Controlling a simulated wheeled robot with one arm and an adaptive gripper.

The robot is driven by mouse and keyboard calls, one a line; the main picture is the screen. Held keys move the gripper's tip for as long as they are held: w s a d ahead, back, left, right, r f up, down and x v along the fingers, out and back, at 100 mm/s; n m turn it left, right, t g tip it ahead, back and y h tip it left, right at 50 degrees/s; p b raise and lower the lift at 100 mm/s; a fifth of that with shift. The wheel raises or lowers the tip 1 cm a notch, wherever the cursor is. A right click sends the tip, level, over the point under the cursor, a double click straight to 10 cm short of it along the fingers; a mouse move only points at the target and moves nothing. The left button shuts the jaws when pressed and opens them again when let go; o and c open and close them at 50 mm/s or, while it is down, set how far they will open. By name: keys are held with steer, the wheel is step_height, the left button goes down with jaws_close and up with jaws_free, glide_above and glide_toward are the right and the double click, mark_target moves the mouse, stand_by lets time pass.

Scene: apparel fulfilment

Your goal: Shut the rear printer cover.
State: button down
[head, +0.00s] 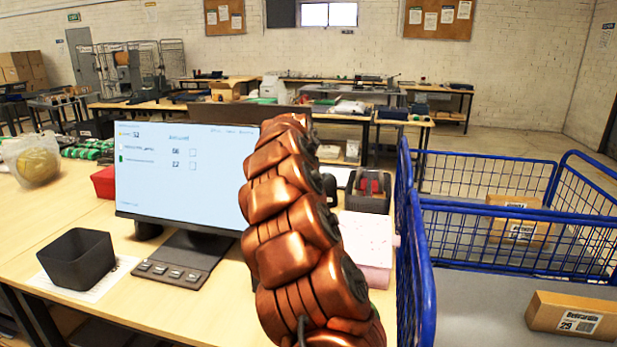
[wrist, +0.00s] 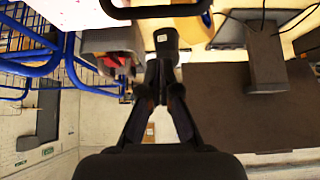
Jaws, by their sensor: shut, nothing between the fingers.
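I cannot clearly make out the printer or its rear cover. A dark grey unit with red parts inside (head: 368,190) stands on the table, right of my copper arm. A similar grey unit (wrist: 112,40) shows at the upper left of the wrist view. A small black object with a pale label (wrist: 166,38) lies just beyond my fingertips; I cannot tell whether they touch it. My gripper (wrist: 160,68) is shut and empty. In the head view my arm hides the gripper and part of the table.
A monitor (head: 180,175) stands left of my arm, with a black bin (head: 77,258) near the front edge. A pink box (head: 366,243) sits right of the arm. A blue wire cart (head: 480,207) holding cartons stands at the right. The table's left part has free room.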

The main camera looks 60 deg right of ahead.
steer(key=shift+s+a+f, duration=0.2)
steer(key=shift+a+f, duration=0.4)
steer(key=shift+f, duration=0.05)
steer(key=shift+s+a+f, duration=0.2)
steer(key=shift+a+f, duration=0.35)
steer(key=shift+f, duration=0.1)
steer(key=shift+a, duration=0.1)
steer(key=shift+s+f, duration=0.15)
